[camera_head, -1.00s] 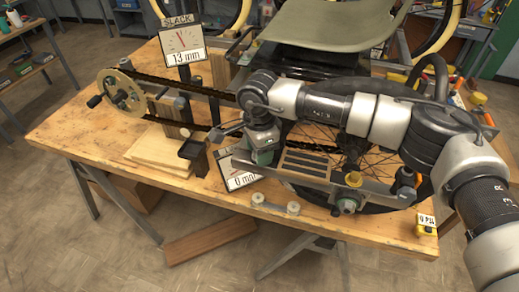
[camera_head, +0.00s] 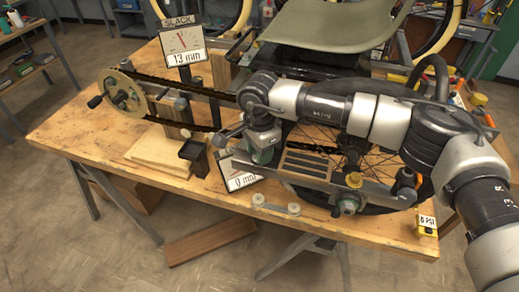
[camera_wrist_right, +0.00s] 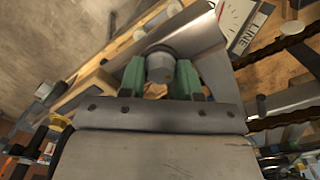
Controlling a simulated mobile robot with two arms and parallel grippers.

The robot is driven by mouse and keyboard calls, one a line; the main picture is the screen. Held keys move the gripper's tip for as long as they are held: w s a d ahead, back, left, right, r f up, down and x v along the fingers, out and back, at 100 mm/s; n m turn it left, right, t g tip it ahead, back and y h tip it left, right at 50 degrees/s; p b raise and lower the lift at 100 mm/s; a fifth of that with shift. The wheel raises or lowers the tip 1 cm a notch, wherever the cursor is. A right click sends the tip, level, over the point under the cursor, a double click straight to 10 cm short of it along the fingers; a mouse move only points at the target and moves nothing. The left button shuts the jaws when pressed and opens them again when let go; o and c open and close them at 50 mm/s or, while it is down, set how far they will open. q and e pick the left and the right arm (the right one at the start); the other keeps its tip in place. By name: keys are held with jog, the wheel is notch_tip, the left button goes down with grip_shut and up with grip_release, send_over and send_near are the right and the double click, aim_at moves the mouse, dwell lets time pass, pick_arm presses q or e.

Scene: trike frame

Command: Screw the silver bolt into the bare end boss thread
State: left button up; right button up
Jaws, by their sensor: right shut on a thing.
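My right gripper (camera_head: 263,156) is at the left end of the metal frame bar (camera_head: 372,187) in the head view. In the right wrist view its green fingers (camera_wrist_right: 160,78) are shut on the sides of a round silver bolt head (camera_wrist_right: 160,62). A grey metal plate (camera_wrist_right: 196,36) lies just beyond the bolt head. The bolt's shank and the boss thread are hidden, so I cannot tell how deep the bolt sits. My left gripper is not in view.
The wooden bench (camera_head: 90,135) carries a chain drive with a crank wheel (camera_head: 121,93), a SLACK dial (camera_head: 183,44) reading 13 mm and a tilted 0 mm dial (camera_head: 240,180).

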jog(key=m, duration=0.5)
jog(key=shift+s+m, duration=0.1)
jog(key=shift+m, duration=0.2)
jog(key=m, duration=0.4)
jog(key=shift+s, duration=0.1)
jog(key=o, duration=0.5)
